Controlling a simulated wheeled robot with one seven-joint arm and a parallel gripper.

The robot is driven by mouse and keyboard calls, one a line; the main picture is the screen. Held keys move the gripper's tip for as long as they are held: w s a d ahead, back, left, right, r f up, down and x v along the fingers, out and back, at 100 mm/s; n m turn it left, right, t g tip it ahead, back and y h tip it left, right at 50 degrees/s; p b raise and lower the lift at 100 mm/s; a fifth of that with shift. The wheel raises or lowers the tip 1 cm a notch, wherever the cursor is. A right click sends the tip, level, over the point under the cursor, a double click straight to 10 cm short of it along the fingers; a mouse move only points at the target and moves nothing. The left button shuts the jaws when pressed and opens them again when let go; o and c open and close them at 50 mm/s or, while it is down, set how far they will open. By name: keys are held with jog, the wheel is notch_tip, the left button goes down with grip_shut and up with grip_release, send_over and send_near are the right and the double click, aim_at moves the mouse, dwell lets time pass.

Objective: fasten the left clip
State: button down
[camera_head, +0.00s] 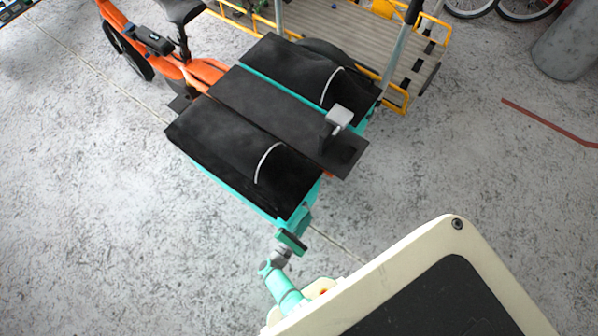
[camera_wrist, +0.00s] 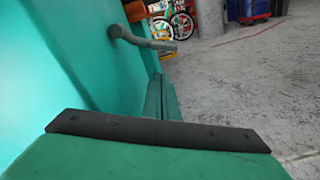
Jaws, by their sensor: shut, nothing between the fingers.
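The nearer teal pannier (camera_head: 232,192) has a black lid (camera_head: 235,150) with a thin white strap (camera_head: 263,160) curving over it. Its teal wall (camera_wrist: 70,60) fills the left of the wrist view. A grey bent rod (camera_wrist: 142,38) sticks out from this wall; I cannot tell whether it is the left clip. My gripper (camera_head: 303,222) is at the pannier's near lower right corner. Its green fingers (camera_wrist: 161,98) are shut and empty, beside the wall and below the rod in the wrist view. Whether they touch the wall is unclear.
A second teal pannier with a black lid (camera_head: 297,70) and white strap (camera_head: 328,85) lies on the far side. A black rack deck (camera_head: 265,110) with a grey block (camera_head: 339,117) runs between them. A yellow-framed cargo bed (camera_head: 400,50) stands behind.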

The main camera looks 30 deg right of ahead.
aim_at(312, 211)
jog(key=shift+s+a+r, duration=0.1)
jog(key=shift+s+r, duration=0.15)
jog(key=shift+r, duration=0.35)
jog(key=shift+s+a+r, duration=0.1)
jog(key=shift+s+r, duration=0.15)
jog(key=shift+r, duration=0.3)
jog(key=shift+s+r, duration=0.25)
jog(key=shift+r, duration=0.35)
